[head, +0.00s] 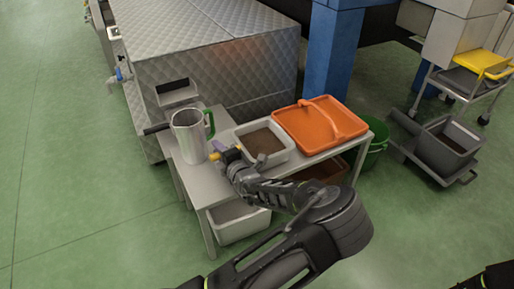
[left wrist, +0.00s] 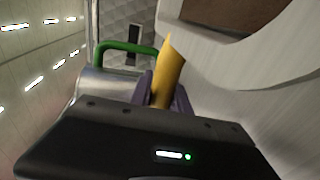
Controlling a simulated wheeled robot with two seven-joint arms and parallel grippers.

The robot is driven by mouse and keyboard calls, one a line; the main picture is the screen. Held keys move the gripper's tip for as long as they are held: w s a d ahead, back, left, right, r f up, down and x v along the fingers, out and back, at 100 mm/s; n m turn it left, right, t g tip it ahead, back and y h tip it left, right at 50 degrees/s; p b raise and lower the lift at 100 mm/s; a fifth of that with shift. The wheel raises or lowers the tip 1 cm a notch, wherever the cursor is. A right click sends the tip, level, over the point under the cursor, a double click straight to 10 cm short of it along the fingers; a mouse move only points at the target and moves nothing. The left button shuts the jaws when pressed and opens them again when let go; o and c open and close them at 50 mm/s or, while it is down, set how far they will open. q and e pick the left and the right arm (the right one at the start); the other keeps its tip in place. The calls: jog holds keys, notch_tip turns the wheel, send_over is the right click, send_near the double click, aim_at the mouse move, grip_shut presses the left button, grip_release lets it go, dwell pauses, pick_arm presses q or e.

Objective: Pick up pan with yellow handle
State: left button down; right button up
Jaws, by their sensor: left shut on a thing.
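My left gripper (head: 219,152) is over the left part of the metal table, just right of the steel jug. It is shut on a yellow handle (left wrist: 169,72), which stands up between its purple fingers in the left wrist view. In the head view only a small bit of yellow (head: 214,157) shows at the fingertips. The pan body cannot be made out; the gripper hides what is below the handle. I cannot tell whether the pan rests on the table or is lifted. My right gripper is not in view.
The steel jug (head: 189,137) with a green handle stands close left of the gripper. A pale tub (head: 289,149) with brown contents and an orange basket (head: 345,129) stand to the right on the table (head: 196,182). Tubs sit below. Green floor is open at left.

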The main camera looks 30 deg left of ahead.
pick_arm(q)
jog(key=shift+r, duration=0.2)
dwell(0.5)
